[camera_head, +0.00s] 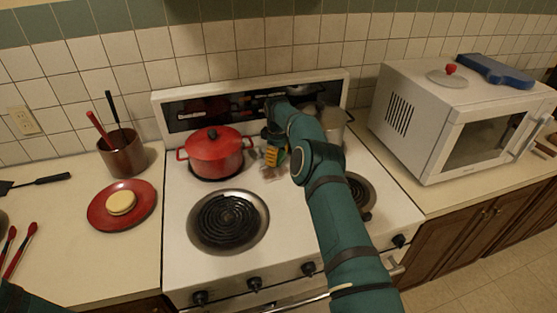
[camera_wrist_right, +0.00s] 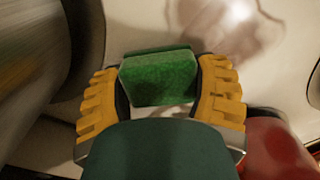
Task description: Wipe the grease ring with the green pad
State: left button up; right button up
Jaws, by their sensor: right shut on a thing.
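The green pad (camera_wrist_right: 160,77) is a small block between the two yellow fingers of my right gripper (camera_wrist_right: 160,85) in the right wrist view. The gripper is shut on it. In the head view my right gripper (camera_head: 275,152) is low over the white stove top (camera_head: 285,208), right of the red pot. I cannot tell whether the pad touches the stove. A brownish smear, the grease ring (camera_wrist_right: 236,28), shows on the white surface beyond the pad in the wrist view. In the head view the gripper and arm largely hide that spot. My left gripper is not in view.
The red lidded pot (camera_head: 215,155) stands close to my right gripper. A metal pot (camera_head: 332,122) is behind my right arm. A coil burner (camera_head: 228,220) lies in front. A white microwave (camera_head: 455,120) stands at right; a red plate (camera_head: 121,206) lies at left.

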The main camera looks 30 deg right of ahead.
aim_at(269, 170)
jog(key=shift+a, duration=0.1)
